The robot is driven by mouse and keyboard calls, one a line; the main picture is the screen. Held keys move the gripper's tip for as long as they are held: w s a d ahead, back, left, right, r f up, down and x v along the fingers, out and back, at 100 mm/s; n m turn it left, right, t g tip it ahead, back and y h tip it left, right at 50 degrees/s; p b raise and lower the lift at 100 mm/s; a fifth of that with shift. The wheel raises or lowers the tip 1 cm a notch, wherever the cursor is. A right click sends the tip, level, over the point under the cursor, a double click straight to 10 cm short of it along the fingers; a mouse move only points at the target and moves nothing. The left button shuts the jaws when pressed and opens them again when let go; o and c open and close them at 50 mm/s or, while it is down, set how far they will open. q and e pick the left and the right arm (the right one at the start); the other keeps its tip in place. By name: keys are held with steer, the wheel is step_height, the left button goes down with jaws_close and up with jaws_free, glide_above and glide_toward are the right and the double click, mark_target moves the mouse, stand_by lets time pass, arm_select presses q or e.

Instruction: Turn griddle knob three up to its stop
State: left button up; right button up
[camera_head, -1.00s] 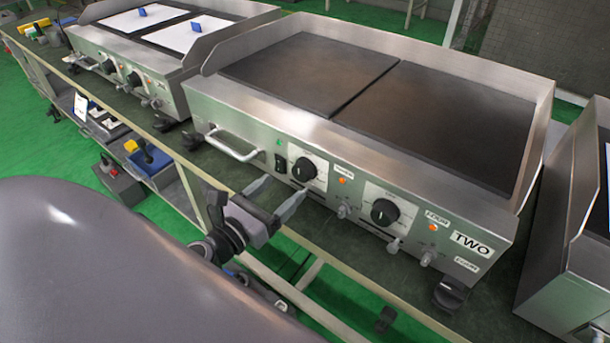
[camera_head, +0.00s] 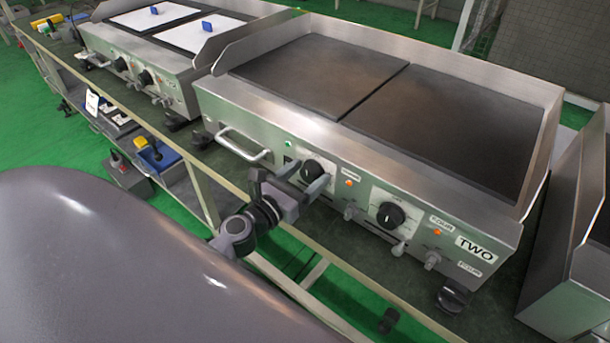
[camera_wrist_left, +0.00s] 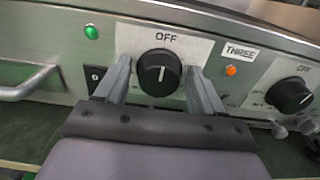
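Griddle knob three is a round black knob (camera_head: 311,171) at the left of the front panel of the griddle marked TWO (camera_head: 477,248). In the left wrist view the same knob (camera_wrist_left: 158,73) sits under the word OFF, its white mark pointing about straight up. The label THREE (camera_wrist_left: 239,52) is to its right. My left gripper (camera_head: 304,178) is open at the knob. In the left wrist view its fingers (camera_wrist_left: 160,66) stand one on each side of the knob, with a visible gap on both sides. My right gripper is not in view.
A second black knob (camera_head: 390,215) sits right of knob three. An orange lamp (camera_wrist_left: 231,70) lies between them, and small metal fittings stick out below. A handle bar (camera_head: 242,147) and a green lamp (camera_wrist_left: 91,32) are to the left. Another griddle stands further left.

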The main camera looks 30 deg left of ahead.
arm_select(q)
steer(key=c, duration=0.8)
steer(key=shift+o, duration=0.2)
steer(key=shift+m, duration=0.3)
